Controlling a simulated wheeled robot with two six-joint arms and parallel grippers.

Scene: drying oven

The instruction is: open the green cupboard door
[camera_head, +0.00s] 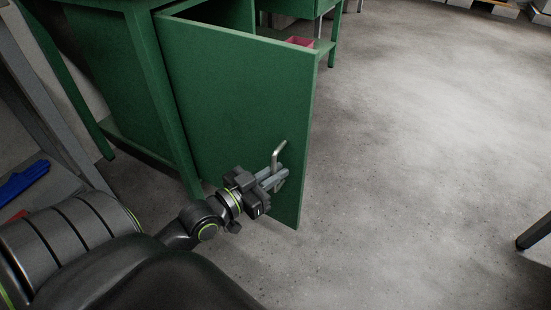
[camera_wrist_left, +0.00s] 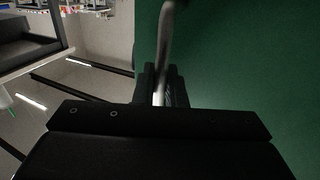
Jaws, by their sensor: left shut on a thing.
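The green cupboard door (camera_head: 238,100) stands ajar, swung out from the green cupboard (camera_head: 119,75) with a gap along its top. A metal bar handle (camera_head: 279,152) is on its outer face near the free edge. My left gripper (camera_head: 275,179) is shut on the handle. In the left wrist view the handle (camera_wrist_left: 165,45) runs down between the fingers (camera_wrist_left: 158,88), with the green door (camera_wrist_left: 245,60) behind it. The fingers hide the lower part of the handle. My right gripper is in neither view.
A red-pink box (camera_head: 299,42) shows behind the door's top edge. A grey shelf or bench with a blue object (camera_head: 22,183) stands at the left. The concrete floor (camera_head: 420,130) right of the door is clear, except a dark leg (camera_head: 534,233) at the right edge.

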